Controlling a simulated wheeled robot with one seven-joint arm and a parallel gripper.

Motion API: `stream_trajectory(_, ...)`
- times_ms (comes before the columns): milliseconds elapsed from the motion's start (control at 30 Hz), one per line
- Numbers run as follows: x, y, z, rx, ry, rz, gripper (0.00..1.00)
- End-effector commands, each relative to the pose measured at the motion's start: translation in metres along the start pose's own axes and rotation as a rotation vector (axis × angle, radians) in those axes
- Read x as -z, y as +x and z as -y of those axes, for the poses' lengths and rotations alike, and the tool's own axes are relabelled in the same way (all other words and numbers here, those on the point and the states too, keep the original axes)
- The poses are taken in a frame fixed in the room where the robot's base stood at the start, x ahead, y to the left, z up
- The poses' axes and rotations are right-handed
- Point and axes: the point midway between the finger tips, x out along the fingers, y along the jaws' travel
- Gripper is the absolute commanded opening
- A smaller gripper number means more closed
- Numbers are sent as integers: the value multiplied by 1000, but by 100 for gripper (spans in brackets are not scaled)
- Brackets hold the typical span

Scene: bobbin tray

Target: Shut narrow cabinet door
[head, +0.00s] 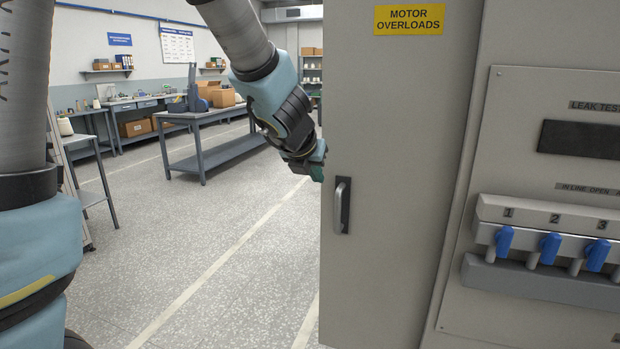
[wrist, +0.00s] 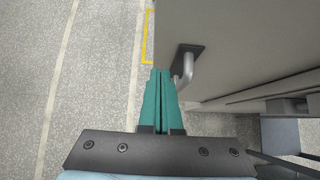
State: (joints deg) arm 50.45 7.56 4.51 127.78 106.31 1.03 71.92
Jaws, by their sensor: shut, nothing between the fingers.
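The narrow grey cabinet door (head: 390,120) fills the middle right of the head view, with a yellow "MOTOR OVERLOADS" label. Its handle (head: 342,205) sits low near the free left edge. How far the door stands open is hard to tell. My gripper (head: 318,173) is at that left edge, above and left of the handle, with its tips partly hidden there. In the wrist view my gripper (wrist: 158,72) has its green fingers together and empty. They lie beside the door's edge (wrist: 230,35), just left of the handle (wrist: 187,65); contact cannot be told.
Right of the door is a leak test panel (head: 550,100) with blue-handled valves (head: 550,248) sticking out. A grey workbench (head: 210,118) with cartons stands farther back. The speckled floor (head: 200,230) left of the door is clear.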

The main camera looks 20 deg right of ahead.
Motion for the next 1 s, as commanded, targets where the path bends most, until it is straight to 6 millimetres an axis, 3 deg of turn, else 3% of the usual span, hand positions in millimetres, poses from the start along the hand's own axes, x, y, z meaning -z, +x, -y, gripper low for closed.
stream_trajectory(300, -27, 26, 0, -1, -1, 0, 0)
stream_trajectory(1000, -31, 30, -3, 14, 10, 0, 0)
